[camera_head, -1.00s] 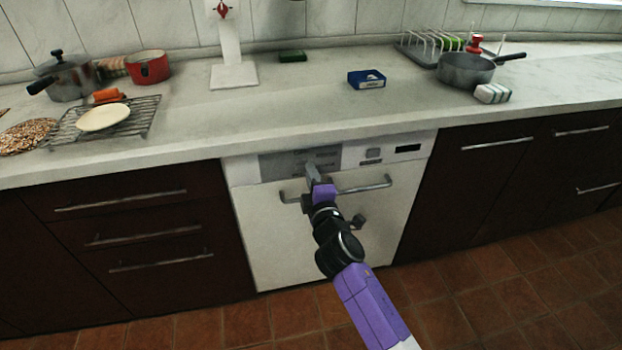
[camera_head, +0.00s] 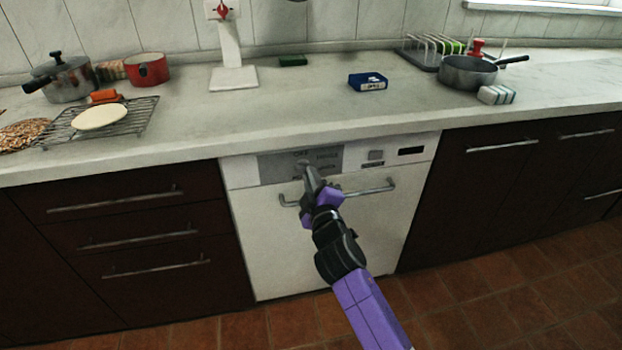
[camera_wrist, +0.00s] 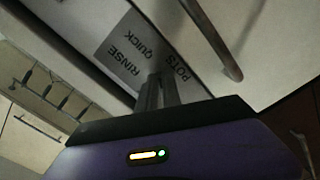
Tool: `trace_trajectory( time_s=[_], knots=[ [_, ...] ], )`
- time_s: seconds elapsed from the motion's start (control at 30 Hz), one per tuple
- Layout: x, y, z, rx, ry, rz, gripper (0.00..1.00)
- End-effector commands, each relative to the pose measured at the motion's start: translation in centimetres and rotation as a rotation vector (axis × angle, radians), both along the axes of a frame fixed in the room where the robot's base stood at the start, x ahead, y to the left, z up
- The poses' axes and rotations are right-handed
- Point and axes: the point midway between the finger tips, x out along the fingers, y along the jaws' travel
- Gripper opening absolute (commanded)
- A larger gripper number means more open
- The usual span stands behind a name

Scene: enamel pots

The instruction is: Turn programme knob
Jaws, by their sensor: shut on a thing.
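The white dishwasher (camera_head: 262,225) is set under the counter, with a grey programme panel (camera_head: 272,166) on its front strip. The panel carries dark lettering; the wrist view shows the words RINSE, QUICK and POTS on the grey panel (camera_wrist: 112,50). My gripper (camera_head: 306,168) reaches the middle of this panel, and its fingers (camera_wrist: 157,88) are shut on the programme knob. The knob itself is hidden behind the fingers in both views, so its pointer cannot be read.
A bar handle (camera_head: 374,188) crosses the dishwasher door just below the panel, close to my gripper. A square button (camera_head: 376,155) and a dark display (camera_head: 411,151) are to the right. Dark drawers (camera_head: 120,200) and cupboards flank the dishwasher. The counter with pots is above.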

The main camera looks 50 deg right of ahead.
Motion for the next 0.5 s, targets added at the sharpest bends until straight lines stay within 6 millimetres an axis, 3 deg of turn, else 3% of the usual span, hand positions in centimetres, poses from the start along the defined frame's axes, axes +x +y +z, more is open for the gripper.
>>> trace_trajectory(
  time_s=[0.2, 0.23, 0.33, 0.5],
  knots=[
    [-0.08, -0.1, -0.18, 0.001, 0.004, -0.002, 0.0],
    [-0.08, -0.1, -0.18, 0.001, 0.004, -0.002, 0.11],
    [-0.07, -0.09, -0.16, 0.0, 0.004, -0.002, 0.31],
    [-0.04, -0.06, -0.08, 0.0, 0.002, -0.001, 0.31]
  ],
)
